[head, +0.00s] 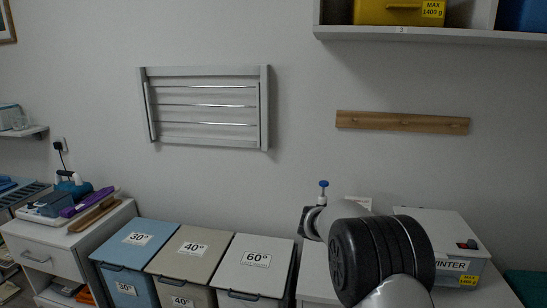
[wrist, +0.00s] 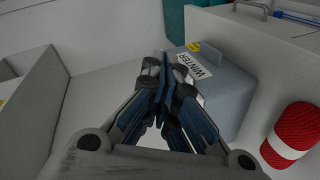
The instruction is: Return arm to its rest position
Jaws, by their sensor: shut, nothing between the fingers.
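My gripper (wrist: 163,100) shows in the wrist view, shut, with its dark fingertips together and nothing between them. It hangs over a pale surface beside a grey box labelled WINTER (wrist: 228,85). In the head view my arm rises at the lower right in front of the white-topped surface and hides part of the same WINTER box (head: 437,232). The gripper fingers themselves are hidden behind my arm in the head view.
Bins marked 30° (head: 136,240), 40° (head: 190,252) and 60° (head: 252,265) stand left of my arm. A wall shelf (head: 440,37) hangs above, with a wooden peg rail (head: 402,122) below it. A red-and-white roll (wrist: 290,138) lies right of my gripper.

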